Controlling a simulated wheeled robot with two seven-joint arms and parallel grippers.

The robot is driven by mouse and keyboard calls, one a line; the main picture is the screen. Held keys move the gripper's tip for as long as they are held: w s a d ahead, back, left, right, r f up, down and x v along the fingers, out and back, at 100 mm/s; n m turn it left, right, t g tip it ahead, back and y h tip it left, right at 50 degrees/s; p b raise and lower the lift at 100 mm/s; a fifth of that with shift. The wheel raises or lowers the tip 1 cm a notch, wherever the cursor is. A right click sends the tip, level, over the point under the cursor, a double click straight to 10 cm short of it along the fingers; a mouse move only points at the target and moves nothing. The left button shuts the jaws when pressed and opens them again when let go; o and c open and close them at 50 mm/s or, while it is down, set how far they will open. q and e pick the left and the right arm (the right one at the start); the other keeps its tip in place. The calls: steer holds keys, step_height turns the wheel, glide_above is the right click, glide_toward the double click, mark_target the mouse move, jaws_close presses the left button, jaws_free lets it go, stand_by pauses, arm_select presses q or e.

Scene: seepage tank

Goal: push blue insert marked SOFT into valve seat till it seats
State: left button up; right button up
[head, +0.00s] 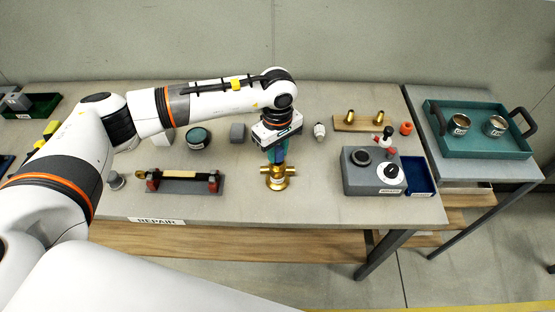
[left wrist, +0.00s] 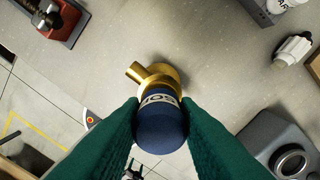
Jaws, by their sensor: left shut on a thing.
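The brass valve body (head: 279,177) stands upright on the workbench, below my left gripper. It also shows in the left wrist view (left wrist: 157,76), with a side port pointing to the upper left. My left gripper (head: 278,154) points down over the valve. Its green fingers are shut on the blue insert (left wrist: 160,127), which has a pale band with partly hidden lettering. The insert is above the valve's top in line with the brass body. The seat itself is hidden behind the insert, so I cannot tell how deep it sits. My right gripper is not in view.
A grey block (head: 358,181) with round parts and a blue bin (head: 419,176) stand to the right. A clamp fixture (head: 184,182) lies left of the valve. A wooden holder with brass pieces (head: 344,125) is behind. A teal tray (head: 468,148) holds two cans.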

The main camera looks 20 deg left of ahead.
mark_target(278, 149)
arm_select(q)
steer(key=shift+f, duration=0.4)
stand_by(0.8)
steer(key=o, duration=1.2)
steer(key=shift+c, duration=0.2)
step_height(278, 149, up, 12)
